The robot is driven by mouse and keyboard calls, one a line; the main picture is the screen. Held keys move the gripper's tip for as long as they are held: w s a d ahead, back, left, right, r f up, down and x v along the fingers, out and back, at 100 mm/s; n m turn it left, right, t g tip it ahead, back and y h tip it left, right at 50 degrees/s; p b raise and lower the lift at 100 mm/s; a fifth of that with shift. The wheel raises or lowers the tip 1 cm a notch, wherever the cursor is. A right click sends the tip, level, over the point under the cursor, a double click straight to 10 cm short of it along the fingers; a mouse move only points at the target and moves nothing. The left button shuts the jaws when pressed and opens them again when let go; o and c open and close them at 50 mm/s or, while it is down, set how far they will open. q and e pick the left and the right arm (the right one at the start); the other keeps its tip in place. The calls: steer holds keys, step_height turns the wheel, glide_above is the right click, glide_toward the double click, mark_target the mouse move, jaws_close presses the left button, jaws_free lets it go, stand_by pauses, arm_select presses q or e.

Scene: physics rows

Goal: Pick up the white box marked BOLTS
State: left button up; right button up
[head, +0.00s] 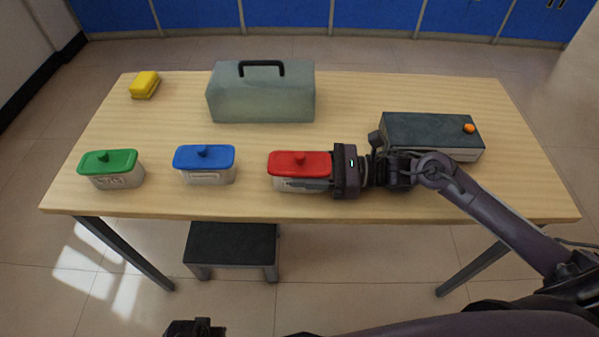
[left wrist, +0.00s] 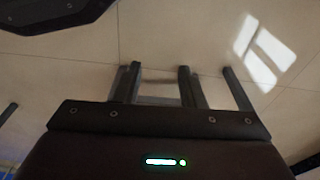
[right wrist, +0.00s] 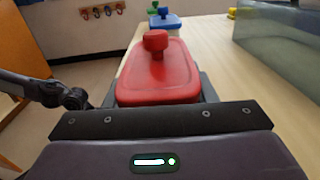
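Three white boxes with knobbed lids stand on the table: a green-lidded one (head: 117,180), a blue-lidded one (head: 205,175) and a red-lidded one (head: 282,183). The green-lidded box has lettering too small to read surely. The blue-lidded one has a label I cannot read. The red-lidded box's front is partly hidden by a finger. My right gripper (head: 306,184) has its fingers on both sides of that box, below the red lid (right wrist: 158,75); I cannot tell whether they press on it. My left gripper (left wrist: 160,88) is low over the floor, empty, its fingers apart.
A grey-green toolbox (head: 262,95) with a black handle stands at the back. A yellow block (head: 145,84) lies back left. A dark-topped case (head: 425,130) with an orange knob is behind my right wrist. A black stool (head: 232,243) stands below the table's front edge.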

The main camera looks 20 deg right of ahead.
steer(key=c, duration=0.7)
steer(key=shift+c, duration=0.4)
steer(key=shift+r, duration=0.2)
steer(key=shift+c, duration=0.2)
